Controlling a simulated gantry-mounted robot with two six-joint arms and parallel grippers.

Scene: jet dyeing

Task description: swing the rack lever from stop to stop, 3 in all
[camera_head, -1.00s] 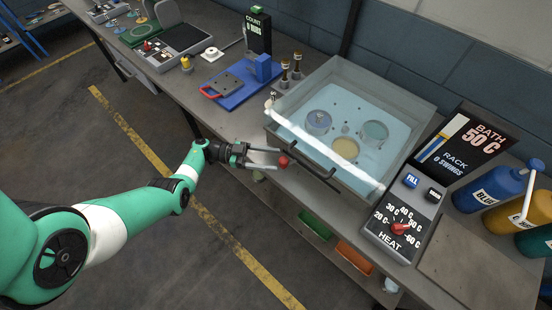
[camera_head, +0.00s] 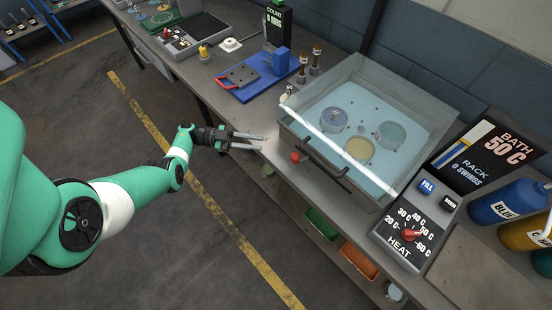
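The rack lever's red knob (camera_head: 295,157) sits at the front left of the glass-walled bath (camera_head: 440,108), near the left end of a dark bar (camera_head: 322,160) along its front. Whether the knob's stem joins this bar is too small to tell. My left gripper (camera_head: 264,143) is open and empty, its two fingers apart, just left of the red knob and not touching it. The display (camera_head: 485,155) reads bath 50 C and rack 0 swings. My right gripper is not in view.
A control box (camera_head: 412,222) with a red heat dial stands right of the bath. Dye bottles (camera_head: 500,203) stand at the far right. A blue stand (camera_head: 262,80) is behind left. Green and orange bins (camera_head: 358,260) sit below the bench edge.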

